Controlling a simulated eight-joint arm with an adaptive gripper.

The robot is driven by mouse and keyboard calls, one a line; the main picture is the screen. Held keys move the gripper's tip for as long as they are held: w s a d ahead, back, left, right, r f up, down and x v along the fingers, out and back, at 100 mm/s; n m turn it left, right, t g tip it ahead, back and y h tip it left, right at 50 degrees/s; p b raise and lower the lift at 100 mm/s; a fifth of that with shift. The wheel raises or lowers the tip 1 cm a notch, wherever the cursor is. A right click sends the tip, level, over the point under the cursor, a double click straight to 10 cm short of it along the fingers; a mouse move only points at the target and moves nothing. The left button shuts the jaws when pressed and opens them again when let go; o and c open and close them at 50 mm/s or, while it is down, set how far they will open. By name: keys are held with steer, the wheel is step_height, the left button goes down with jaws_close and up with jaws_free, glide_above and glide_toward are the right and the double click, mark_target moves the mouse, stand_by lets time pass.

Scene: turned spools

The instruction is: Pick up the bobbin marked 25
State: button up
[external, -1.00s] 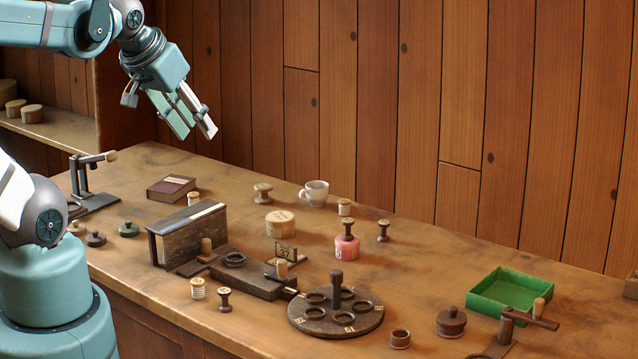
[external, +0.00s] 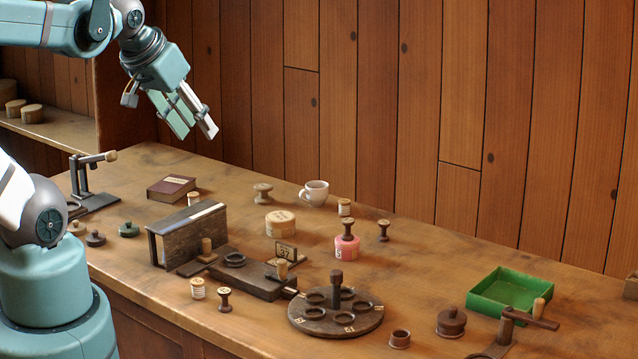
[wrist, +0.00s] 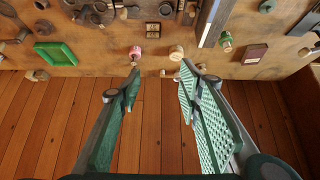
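My gripper (external: 198,133) hangs high above the back left of the bench, open and empty; its spread fingers also show in the wrist view (wrist: 161,72). No number 25 is legible, so I cannot tell which bobbin carries it. White-wound bobbins stand at the front (external: 198,291), by the book (external: 193,199) and behind the pink block (external: 344,208).
A round board (external: 362,326) with ring sockets and a post stands at the front. A dark rack (external: 172,247), a plaque marked 37 (external: 286,252), a white cup (external: 314,194), a round box (external: 280,224), a book (external: 171,188) and a green tray (external: 480,301) are also on the bench.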

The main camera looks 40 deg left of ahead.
steer(key=shift+w, duration=0.15)
steer(key=m+g+h+b, duration=0.35)
steer(key=m+b, duration=0.25)
steer(key=m, duration=0.3)
glide_above(384, 223)
steer(key=s+a, duration=0.2)
step_height(384, 223, down, 27)
steer(key=shift+w+a, duration=0.1)
steer(key=shift+x, duration=1.2)
